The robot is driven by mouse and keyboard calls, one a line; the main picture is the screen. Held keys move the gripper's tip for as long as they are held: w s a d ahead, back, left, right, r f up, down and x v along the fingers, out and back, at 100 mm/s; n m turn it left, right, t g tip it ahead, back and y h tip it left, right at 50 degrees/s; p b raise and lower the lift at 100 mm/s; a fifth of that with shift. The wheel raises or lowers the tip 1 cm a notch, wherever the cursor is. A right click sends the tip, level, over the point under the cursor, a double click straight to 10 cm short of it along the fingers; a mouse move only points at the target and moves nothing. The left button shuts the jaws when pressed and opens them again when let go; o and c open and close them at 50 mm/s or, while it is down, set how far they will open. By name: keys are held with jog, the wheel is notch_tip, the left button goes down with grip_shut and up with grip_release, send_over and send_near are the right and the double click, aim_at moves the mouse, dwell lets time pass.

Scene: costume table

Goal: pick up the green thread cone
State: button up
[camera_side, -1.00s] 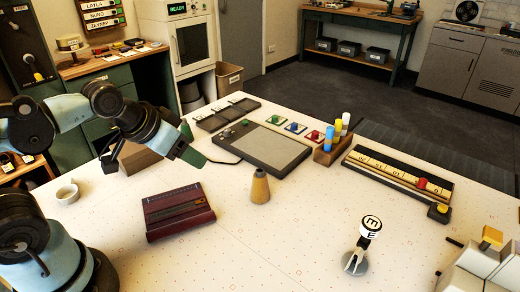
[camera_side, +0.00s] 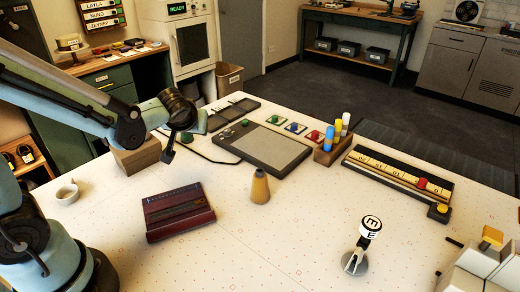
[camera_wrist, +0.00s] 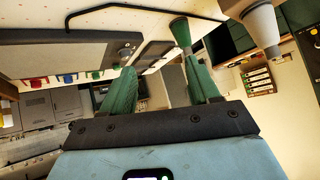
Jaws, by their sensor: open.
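The green thread cone (camera_side: 187,137) stands at the table's far left, left of the tablet-like board, mostly hidden behind my dark wrist in the side view. In the wrist view, which looks upside down, the green cone (camera_wrist: 181,36) is at the upper middle, in line with the tip of the right-hand finger. I cannot tell whether they touch. My gripper (camera_wrist: 160,76) has two green fingers spread apart with nothing between them. In the side view my gripper (camera_side: 169,152) is turned partly away, in front of the cone.
A wooden block (camera_side: 136,157) stands just left of my gripper. The grey board (camera_side: 262,147) lies to the right. The table's front middle is clear.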

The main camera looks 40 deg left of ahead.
jog(key=shift+w+a+f+n+y, duration=0.55)
jog(key=shift+a+f+n+y, duration=0.15)
jog(key=shift+a+n+y, duration=0.25)
jog(key=shift+w+a+f+n+y, duration=0.65)
jog(key=shift+a+n+y, duration=0.2)
jog(key=shift+a, duration=0.25)
jog(key=shift+w+a+f+n+y, duration=0.5)
jog(key=shift+a+f+n+y, duration=0.3)
jog(key=shift+a+n, duration=0.15)
jog(key=x, duration=1.1)
jog(key=shift+a, duration=0.4)
jog(key=shift+c, duration=0.2)
jog(key=c, duration=1)
